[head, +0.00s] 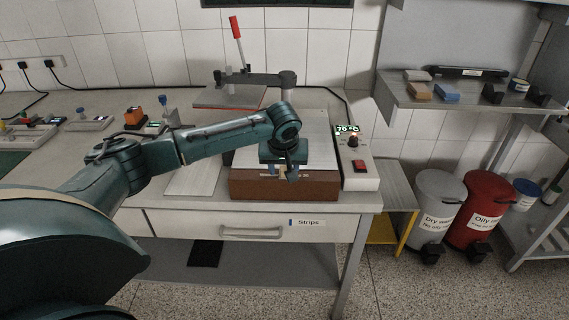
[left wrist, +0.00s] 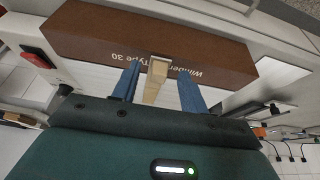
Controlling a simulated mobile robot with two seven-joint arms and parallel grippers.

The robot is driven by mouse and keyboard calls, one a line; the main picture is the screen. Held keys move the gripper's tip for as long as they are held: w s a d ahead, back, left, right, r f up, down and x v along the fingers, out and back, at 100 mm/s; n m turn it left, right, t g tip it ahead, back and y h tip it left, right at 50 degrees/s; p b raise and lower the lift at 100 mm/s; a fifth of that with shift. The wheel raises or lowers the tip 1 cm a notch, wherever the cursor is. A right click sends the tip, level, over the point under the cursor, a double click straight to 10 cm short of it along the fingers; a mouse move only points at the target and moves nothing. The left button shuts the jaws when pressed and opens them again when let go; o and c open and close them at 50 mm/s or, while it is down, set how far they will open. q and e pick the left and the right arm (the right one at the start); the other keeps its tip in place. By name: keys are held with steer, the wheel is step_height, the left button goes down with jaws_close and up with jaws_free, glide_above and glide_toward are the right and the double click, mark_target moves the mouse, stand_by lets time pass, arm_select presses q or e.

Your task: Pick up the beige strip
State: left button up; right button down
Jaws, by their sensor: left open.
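The beige strip (left wrist: 154,84) lies between the two blue fingers of my left gripper (left wrist: 158,86) in the left wrist view. Its end reaches the edge of the brown front of the heated plate unit (left wrist: 90,32). The fingers stand apart, one on each side of the strip, with gaps visible. In the head view my left gripper (head: 282,172) points down over the front edge of the brown-fronted unit (head: 250,186). The gripper hides most of the strip there. My right gripper is not in view.
A control box (head: 357,165) reading 70 °C stands right of the unit. A press with a red-handled lever (head: 237,42) is behind it. A drawer labelled Strips (head: 250,226) is below the bench top. Small tools (head: 135,118) stand at the left.

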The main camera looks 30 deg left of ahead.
arm_select(q)
steer(key=shift+w+f, duration=0.2)
steer(key=shift+f, duration=0.25)
jaws_close()
